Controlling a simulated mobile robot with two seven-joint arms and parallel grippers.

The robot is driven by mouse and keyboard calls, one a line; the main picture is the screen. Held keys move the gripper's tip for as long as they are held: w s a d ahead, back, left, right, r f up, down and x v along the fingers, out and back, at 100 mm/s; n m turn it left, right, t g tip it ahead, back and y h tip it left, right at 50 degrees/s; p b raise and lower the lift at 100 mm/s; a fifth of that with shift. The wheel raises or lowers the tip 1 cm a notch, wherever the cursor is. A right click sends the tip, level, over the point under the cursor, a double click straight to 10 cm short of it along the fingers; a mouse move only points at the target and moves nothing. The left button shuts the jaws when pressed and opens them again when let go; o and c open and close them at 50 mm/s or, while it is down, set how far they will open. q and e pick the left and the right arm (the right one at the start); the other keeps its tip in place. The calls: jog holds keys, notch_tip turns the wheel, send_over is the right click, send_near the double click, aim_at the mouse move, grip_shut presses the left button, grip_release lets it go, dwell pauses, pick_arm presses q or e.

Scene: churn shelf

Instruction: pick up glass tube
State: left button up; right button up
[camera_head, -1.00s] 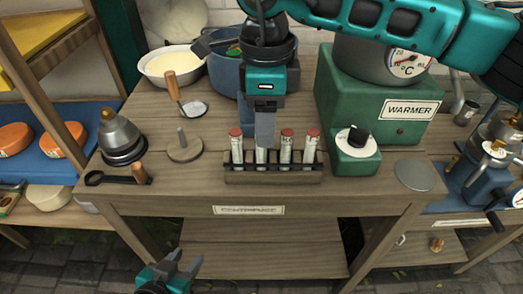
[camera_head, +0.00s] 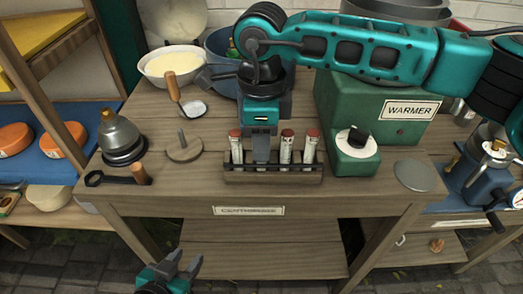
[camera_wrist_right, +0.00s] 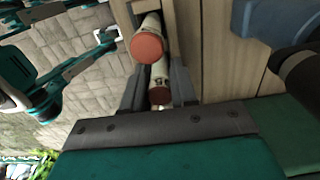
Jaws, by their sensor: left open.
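A wooden rack (camera_head: 273,178) on the table holds several upright glass tubes with red caps. The leftmost tube (camera_head: 237,152) and two right-hand tubes, one of them nearest the gripper (camera_head: 286,150), show in the head view. My right gripper (camera_head: 262,158) points down over the rack and hides the tube second from left. In the right wrist view its open fingers stand on either side of a red-capped tube (camera_wrist_right: 159,95), with narrow gaps beside it. A second tube (camera_wrist_right: 148,46) stands beyond. My left gripper (camera_head: 182,266) is open and empty, low in front of the table.
A green warmer (camera_head: 360,110) with a dial stands right of the rack. A spindle disc (camera_head: 184,150), a wood-handled scoop (camera_head: 172,88), a bowl (camera_head: 168,66) and a blue pot (camera_head: 222,84) are left and behind. The table's front strip is mostly clear.

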jog(key=c, duration=0.5)
grip_shut()
notch_tip(320, 180, up, 20)
jog(key=p, duration=0.1)
dwell(0.4)
